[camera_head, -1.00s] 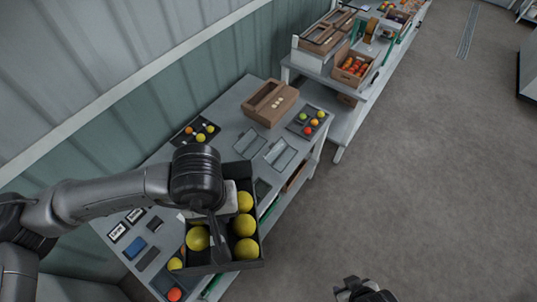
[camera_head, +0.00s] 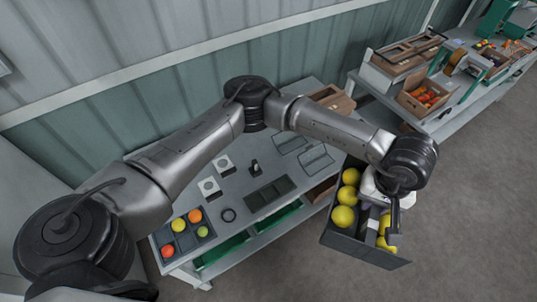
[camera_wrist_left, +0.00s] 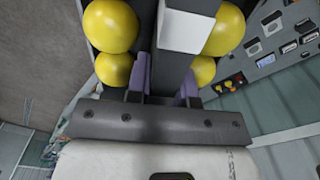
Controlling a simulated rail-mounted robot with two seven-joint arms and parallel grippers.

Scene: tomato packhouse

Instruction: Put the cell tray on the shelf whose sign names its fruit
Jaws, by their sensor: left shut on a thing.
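The cell tray (camera_head: 348,246) is dark, with several round yellow fruits (camera_head: 343,217) in cells on both sides of a central bar. It hangs in the air off the right side of the near table, tilted in the head view. My left gripper (camera_head: 377,213) is shut on the central bar. In the left wrist view, its purple-padded fingers (camera_wrist_left: 163,88) stand on either side of the bar, with a white label (camera_wrist_left: 186,28) above and yellow fruits (camera_wrist_left: 110,25) around. My arm hides part of the tray. No readable shelf sign shows. My right gripper is out of view.
A farther bench (camera_head: 450,122) has a brown crate (camera_head: 408,101) of red-orange fruit. The floor (camera_head: 480,210) at right is clear.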

